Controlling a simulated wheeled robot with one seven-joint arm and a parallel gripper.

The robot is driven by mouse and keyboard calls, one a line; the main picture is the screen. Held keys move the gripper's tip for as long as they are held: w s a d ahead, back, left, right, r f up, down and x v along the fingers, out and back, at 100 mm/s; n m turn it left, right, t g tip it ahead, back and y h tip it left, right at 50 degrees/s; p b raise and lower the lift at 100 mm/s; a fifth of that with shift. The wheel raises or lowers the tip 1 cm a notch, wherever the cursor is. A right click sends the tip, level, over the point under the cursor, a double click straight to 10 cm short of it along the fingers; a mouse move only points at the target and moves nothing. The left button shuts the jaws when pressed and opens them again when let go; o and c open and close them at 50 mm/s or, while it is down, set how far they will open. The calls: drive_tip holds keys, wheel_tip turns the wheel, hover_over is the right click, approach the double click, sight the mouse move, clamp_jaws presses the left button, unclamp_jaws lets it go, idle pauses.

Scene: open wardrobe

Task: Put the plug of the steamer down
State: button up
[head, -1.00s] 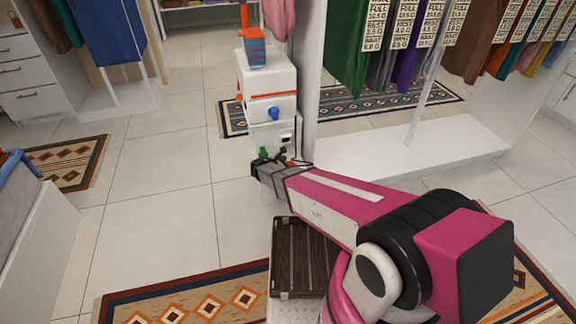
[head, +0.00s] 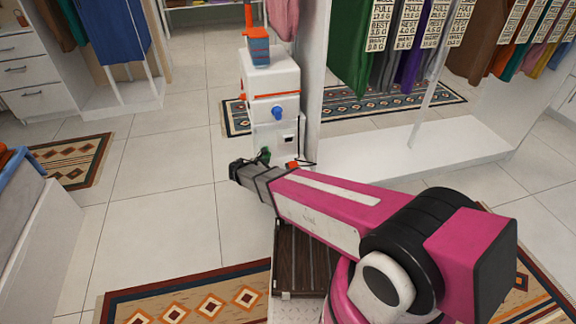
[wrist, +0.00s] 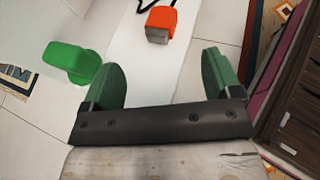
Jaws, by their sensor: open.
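The steamer (head: 269,85) is a tall white unit with a blue knob and orange trim, standing at the left end of the wardrobe. A small orange block with a grey end, which looks like its plug (wrist: 160,22), lies on a white surface with a black cord beside it. It also shows in the head view (head: 292,165), just past my arm. My gripper (wrist: 160,61) has two green fingers spread wide with nothing between them. The plug is ahead of the fingertips, apart from them. In the head view the fingers are mostly hidden by the wrist.
A green knob-like part (wrist: 75,62) is close to the left finger. A dark slatted crate (head: 302,258) is below my arm. The white wardrobe base (head: 400,153) extends right under hanging clothes (head: 350,50). Tiled floor (head: 160,215) is open to the left.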

drive_tip(key=s+d+r+m+g+y, duration=0.2)
drive_tip(key=s+d+r+m+y, duration=0.1)
drive_tip(key=d+m, duration=0.5)
drive_tip(key=s+d+r+m+g+y, duration=0.3)
drive_tip(key=s+d+r+m+y, duration=0.1)
drive_tip(key=d+m, duration=0.5)
drive_tip(key=s+d+r+m+g+y, duration=0.3)
drive_tip(key=s+d+r+m, duration=0.2)
drive_tip(key=d+m, duration=0.3)
drive_tip(key=d+r, duration=0.1)
drive_tip(key=d, duration=0.2)
drive_tip(key=shift+r+m+y, duration=0.15)
drive_tip(key=shift+m+y, duration=0.15)
drive_tip(key=shift+d, duration=0.1)
